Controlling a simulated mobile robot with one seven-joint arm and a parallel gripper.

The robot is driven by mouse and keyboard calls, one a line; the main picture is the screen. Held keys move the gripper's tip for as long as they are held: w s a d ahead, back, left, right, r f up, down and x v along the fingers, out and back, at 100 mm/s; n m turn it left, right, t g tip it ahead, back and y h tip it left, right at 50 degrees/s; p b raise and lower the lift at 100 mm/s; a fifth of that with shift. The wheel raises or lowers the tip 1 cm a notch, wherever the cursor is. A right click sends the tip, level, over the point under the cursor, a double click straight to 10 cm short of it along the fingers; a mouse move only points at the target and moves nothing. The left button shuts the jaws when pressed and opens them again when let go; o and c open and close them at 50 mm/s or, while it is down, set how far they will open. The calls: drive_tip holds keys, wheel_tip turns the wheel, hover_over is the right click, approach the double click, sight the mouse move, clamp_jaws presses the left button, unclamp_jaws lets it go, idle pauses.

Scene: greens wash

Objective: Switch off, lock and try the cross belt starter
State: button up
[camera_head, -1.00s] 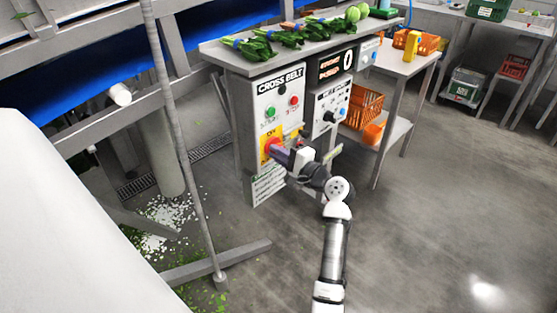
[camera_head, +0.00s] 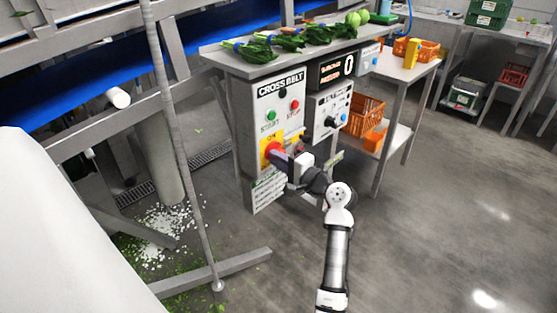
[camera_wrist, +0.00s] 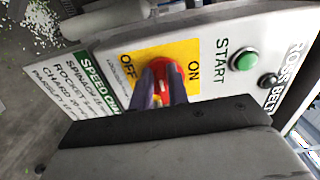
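The cross belt starter (camera_head: 262,115) is a grey cabinet marked CROSS BELT, with a green START button (camera_head: 271,115) and a red button (camera_head: 295,106). Below them is a red rotary switch (camera_head: 272,150) on a yellow plate; the wrist view shows the red switch (camera_wrist: 164,72) between the words OFF and ON. My gripper (camera_head: 281,156) is at this switch. In the wrist view its two dark fingers (camera_wrist: 162,88) straddle the red handle; whether they press on it is unclear. They hide part of the handle, so its setting cannot be read. No lock is clearly made out.
Leafy bunches (camera_head: 285,40) lie on the shelf above the cabinet. A second panel (camera_head: 328,108) adjoins it on the right. A side table (camera_head: 403,70) holds orange crates (camera_head: 362,115). A thin post (camera_head: 190,170) and floor beam (camera_head: 215,272) stand left. The right floor is open.

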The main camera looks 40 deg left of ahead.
drive_tip(key=o, duration=0.3)
drive_tip(key=shift+d, duration=0.1)
drive_tip(key=s+d+b, duration=0.1)
drive_tip(key=d, duration=1.2)
drive_tip(key=shift+d, duration=0.35)
drive_tip(key=shift+a+r, duration=0.1)
